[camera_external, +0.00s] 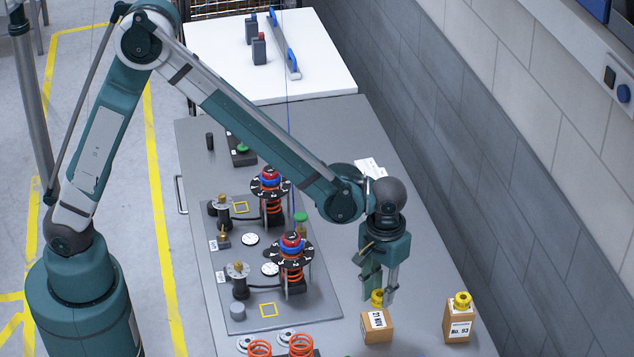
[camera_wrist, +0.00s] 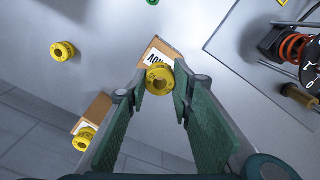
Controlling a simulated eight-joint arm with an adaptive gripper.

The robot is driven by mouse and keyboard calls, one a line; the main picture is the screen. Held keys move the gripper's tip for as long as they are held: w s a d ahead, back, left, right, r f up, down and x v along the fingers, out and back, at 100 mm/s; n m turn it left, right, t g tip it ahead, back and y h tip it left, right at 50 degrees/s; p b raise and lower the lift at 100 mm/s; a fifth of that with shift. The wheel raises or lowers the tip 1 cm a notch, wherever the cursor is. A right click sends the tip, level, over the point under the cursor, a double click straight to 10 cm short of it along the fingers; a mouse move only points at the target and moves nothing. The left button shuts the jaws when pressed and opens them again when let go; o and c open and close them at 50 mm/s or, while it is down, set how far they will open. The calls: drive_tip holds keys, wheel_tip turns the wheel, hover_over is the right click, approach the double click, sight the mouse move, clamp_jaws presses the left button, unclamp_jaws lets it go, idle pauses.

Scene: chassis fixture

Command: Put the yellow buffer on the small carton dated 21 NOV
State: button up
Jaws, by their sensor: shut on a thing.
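A yellow ring-shaped buffer (camera_external: 377,298) is between the fingertips of my gripper (camera_external: 380,296), which is shut on it. The buffer also shows between the fingers in the wrist view (camera_wrist: 160,79). Right under it stands the small brown carton (camera_external: 377,327) with a white label reading 21 NOV. In the wrist view the carton (camera_wrist: 153,46) is partly hidden behind the buffer and a finger. The buffer appears over the carton's top; I cannot tell whether they touch.
Another carton (camera_external: 458,324), bearing a different label, stands to the right with a yellow buffer (camera_external: 462,300) on top. A loose yellow buffer (camera_wrist: 62,51) lies on the table in the wrist view. Left of my gripper is a fixture plate (camera_external: 328,311) with springs and posts.

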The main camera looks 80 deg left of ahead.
sight(377, 319)
drive_tip(key=shift+f, duration=0.9)
drive_tip(key=shift+f, duration=0.1)
drive_tip(key=shift+f, duration=2)
drive_tip(key=shift+f, duration=0.2)
drive_tip(key=o, duration=0.9)
drive_tip(key=shift+c, duration=0.2)
drive_tip(key=shift+r, duration=0.15)
wheel_tip(377, 319, up, 12)
drive_tip(key=shift+r, duration=0.1)
